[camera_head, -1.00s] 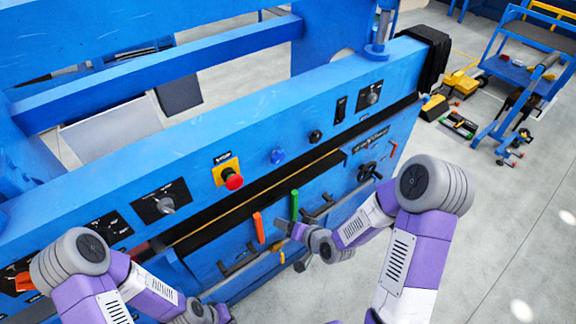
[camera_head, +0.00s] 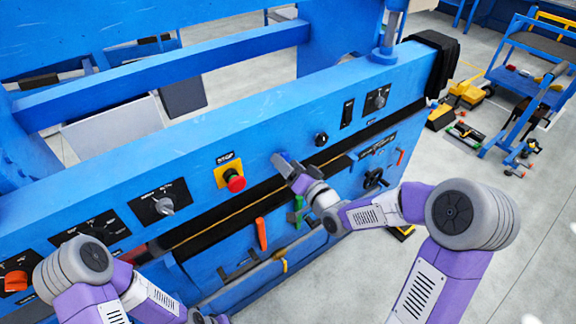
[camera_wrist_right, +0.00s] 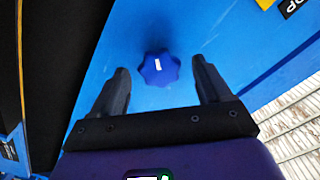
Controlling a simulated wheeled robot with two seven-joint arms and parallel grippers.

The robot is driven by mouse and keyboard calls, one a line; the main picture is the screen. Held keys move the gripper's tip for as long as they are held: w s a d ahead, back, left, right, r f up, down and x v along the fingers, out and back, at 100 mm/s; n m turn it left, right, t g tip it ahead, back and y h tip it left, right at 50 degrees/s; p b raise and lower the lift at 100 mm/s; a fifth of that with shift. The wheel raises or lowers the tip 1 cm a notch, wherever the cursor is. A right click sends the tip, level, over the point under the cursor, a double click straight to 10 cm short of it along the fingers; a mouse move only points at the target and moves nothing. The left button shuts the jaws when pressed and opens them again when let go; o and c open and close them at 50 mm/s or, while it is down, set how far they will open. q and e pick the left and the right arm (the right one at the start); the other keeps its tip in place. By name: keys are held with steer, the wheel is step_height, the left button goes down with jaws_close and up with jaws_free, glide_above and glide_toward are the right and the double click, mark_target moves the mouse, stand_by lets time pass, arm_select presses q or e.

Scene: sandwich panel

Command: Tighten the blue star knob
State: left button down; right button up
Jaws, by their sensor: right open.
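The blue star knob (camera_wrist_right: 159,69) sits on the blue machine panel in the right wrist view, with a small white mark on its face. My right gripper (camera_wrist_right: 161,82) is open, its two dark fingers apart on either side of the knob and short of it, apparently not touching. In the head view my right gripper (camera_head: 282,160) is up against the panel front, and it hides the knob there. My left arm shows at the lower left of the head view, but its gripper fingers are not visible.
A red stop button (camera_head: 235,183) on a yellow plate is left of my right gripper. A black knob (camera_head: 321,139) is to its right. An orange handle (camera_head: 261,233) and a green handle (camera_head: 298,210) stand below. A blue cart (camera_head: 520,80) is at the far right.

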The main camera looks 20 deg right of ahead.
steer(key=shift+w, duration=0.15)
steer(key=c, duration=1)
steer(key=shift+m, duration=0.3)
steer(key=shift+m+p, duration=5.85)
steer(key=shift+m, duration=7.45)
